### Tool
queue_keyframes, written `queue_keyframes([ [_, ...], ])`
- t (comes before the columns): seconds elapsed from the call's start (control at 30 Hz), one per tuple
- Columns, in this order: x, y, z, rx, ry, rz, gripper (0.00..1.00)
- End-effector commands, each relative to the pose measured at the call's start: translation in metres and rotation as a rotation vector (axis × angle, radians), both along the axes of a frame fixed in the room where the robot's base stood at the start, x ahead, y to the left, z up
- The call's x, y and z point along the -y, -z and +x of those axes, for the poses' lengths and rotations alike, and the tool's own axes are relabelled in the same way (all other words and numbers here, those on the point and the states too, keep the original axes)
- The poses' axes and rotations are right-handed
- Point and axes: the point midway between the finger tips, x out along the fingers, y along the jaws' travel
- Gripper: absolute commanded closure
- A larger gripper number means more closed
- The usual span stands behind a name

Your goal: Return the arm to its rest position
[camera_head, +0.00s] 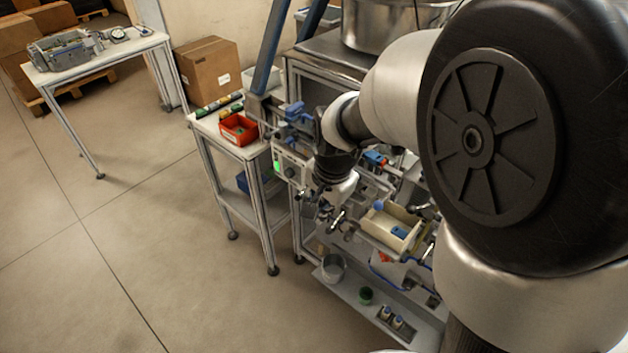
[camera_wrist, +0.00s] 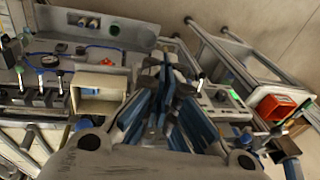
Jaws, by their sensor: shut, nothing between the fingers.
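My arm runs in from the right side of the head view, with its large black joint cap close to the camera. My gripper (camera_head: 330,222) hangs at the arm's end in front of the cluttered workstation. In the wrist view my gripper (camera_wrist: 168,62) shows its blue and dark fingers drawn together, with nothing between them. It is above the station, between the cream bin (camera_wrist: 98,90) and the control box with a green light (camera_wrist: 221,97). The cream bin also shows in the head view (camera_head: 376,232), with a blue item in it.
A small side table holds a red bin (camera_head: 239,129), which also shows in the wrist view (camera_wrist: 276,106). A cardboard box (camera_head: 208,75) stands behind. Open floor (camera_head: 130,230) lies at left.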

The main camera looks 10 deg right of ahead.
Motion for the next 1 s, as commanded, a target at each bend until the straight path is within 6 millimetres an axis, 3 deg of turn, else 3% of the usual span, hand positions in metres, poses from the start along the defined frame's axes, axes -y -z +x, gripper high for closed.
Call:
queue_keyframes([
  [0.23,0.0,-0.003,-0.002,0.005,-0.011,-0.003,1.0],
  [0.37,0.002,-0.024,-0.019,0.03,-0.093,-0.024,1.0],
  [0.53,0.006,-0.064,-0.07,0.091,-0.322,-0.094,1.0],
  [0.7,0.01,-0.088,-0.13,0.144,-0.567,-0.183,1.0],
  [0.83,0.012,-0.093,-0.169,0.172,-0.723,-0.249,1.0],
  [1.0,0.014,-0.092,-0.197,0.189,-0.847,-0.303,1.0],
])
